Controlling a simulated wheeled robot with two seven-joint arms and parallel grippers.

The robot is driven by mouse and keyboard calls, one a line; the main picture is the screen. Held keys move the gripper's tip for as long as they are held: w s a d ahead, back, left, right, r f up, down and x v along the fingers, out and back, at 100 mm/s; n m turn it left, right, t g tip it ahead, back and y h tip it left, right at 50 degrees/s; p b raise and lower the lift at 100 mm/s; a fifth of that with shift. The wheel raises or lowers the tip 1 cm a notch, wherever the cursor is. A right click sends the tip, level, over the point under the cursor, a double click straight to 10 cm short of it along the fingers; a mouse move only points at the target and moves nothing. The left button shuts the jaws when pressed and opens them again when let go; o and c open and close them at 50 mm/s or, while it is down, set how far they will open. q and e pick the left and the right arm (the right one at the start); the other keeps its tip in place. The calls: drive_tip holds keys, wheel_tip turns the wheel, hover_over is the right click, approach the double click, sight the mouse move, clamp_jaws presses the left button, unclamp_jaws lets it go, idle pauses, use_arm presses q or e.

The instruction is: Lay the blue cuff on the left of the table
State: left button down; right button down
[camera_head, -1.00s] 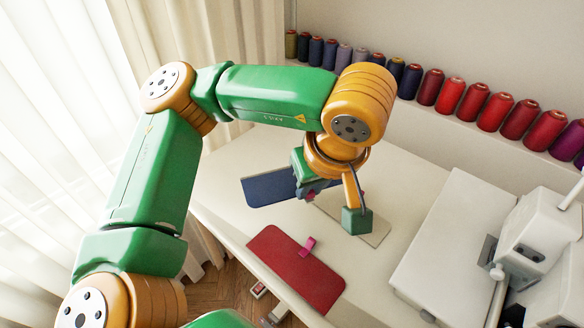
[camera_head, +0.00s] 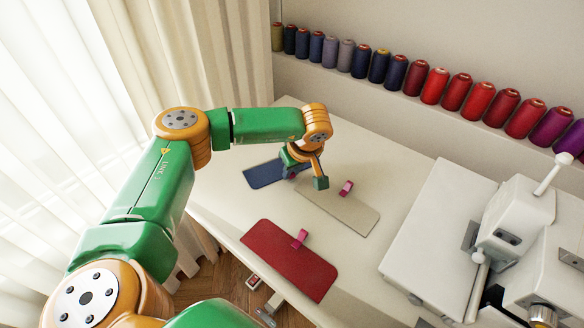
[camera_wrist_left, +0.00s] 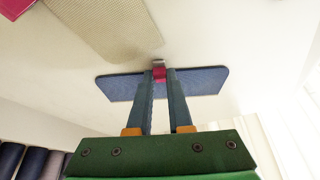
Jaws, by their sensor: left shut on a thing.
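The blue cuff (camera_head: 262,174) is a flat dark blue strip at the far left of the table (camera_head: 350,145), partly hidden behind my left gripper in the head view. In the left wrist view the cuff (camera_wrist_left: 205,80) lies across the two fingers. My left gripper (camera_wrist_left: 160,74) is shut on the cuff's small pink tab (camera_wrist_left: 159,76). In the head view my left gripper (camera_head: 294,173) is low over the tabletop; I cannot tell whether the cuff touches the table. My right gripper is not in view.
A beige cuff (camera_head: 340,210) with a pink tab lies right of the blue one. A red cuff (camera_head: 288,260) lies near the front edge. A white sewing machine (camera_head: 510,230) stands at the right. Thread spools (camera_head: 435,86) line a ledge at the back.

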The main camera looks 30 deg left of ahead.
use_arm(q)
drive_tip(key=c, duration=0.8)
unclamp_jaws()
drive_tip(key=shift+c, duration=0.2)
drive_tip(key=shift+r, duration=0.1)
drive_tip(key=v, duration=1.2)
drive_tip(key=shift+s, duration=0.1)
